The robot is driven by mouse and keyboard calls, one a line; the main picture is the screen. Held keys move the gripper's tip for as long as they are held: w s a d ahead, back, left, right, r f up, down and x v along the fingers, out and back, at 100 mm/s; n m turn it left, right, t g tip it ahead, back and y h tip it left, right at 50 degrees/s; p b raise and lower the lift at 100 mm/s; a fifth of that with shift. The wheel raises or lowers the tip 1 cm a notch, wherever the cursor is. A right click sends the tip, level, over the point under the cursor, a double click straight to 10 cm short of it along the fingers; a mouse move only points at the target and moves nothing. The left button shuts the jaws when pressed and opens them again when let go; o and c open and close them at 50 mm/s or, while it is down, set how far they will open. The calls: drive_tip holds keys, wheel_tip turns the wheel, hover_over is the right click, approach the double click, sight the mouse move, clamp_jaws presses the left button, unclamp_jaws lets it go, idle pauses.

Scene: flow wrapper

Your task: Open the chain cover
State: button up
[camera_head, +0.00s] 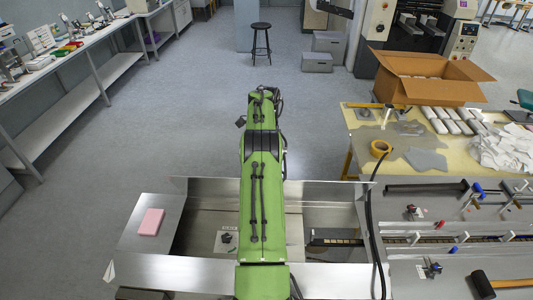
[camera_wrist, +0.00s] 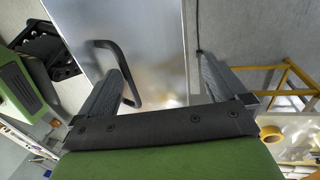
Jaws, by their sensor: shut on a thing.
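The chain cover (camera_wrist: 155,30) shows in the wrist view as a smooth, shiny metal panel with a black bow handle (camera_wrist: 138,70) near its left side. My gripper (camera_wrist: 160,60) has one finger at each side of the panel area. The left finger lies against or inside the handle, and the right finger is by the panel's right edge. The gripper is shut on the cover, though the exact contact is hard to see. In the head view my green arm hides the gripper and much of the metal housing (camera_head: 140,262).
A pink block (camera_head: 151,222) lies on the housing's left side. To the right is a table (camera_head: 355,148) with a cardboard box (camera_head: 425,78), a tape roll (camera_head: 380,148) and white packs. A hammer (camera_head: 484,284) lies at lower right. The floor beyond is clear up to a stool (camera_head: 261,40).

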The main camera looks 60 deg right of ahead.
drive_tip(key=r, duration=0.1)
drive_tip(key=d+r, duration=0.1)
drive_tip(key=w+d+r, duration=0.1)
drive_tip(key=r, duration=0.1)
drive_tip(key=shift+r, duration=0.1)
drive_tip(key=c, duration=0.7)
drive_tip(key=r, duration=0.3)
drive_tip(key=shift+s+a, duration=0.25)
drive_tip(key=shift+a, duration=0.1)
